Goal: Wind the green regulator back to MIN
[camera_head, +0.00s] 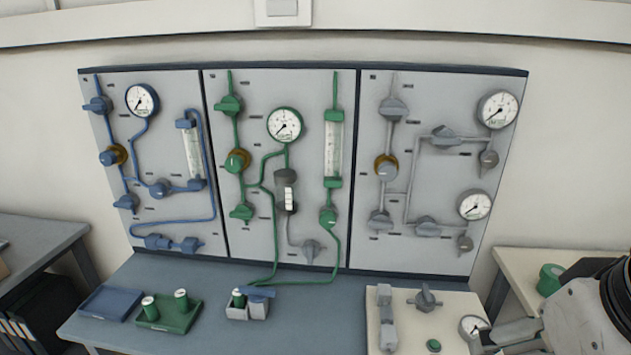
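The green regulator (237,161) is a round green knob on a brass-coloured collar, on the left side of the middle wall panel. Its MIN mark and pointer are too small to read. A green-rimmed gauge (285,125) sits to its upper right, with its needle toward the lower left. Green valves stand above and below the regulator on the same pipe. My gripper (488,338) is at the lower right, partly cut off by the frame edge and far from the regulator. Nothing touches the regulator. Whether the fingers are open or shut cannot be made out.
The blue-grey bench (330,315) runs below the panels. Blue and grey panels flank the middle one. Space before the regulator is clear.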

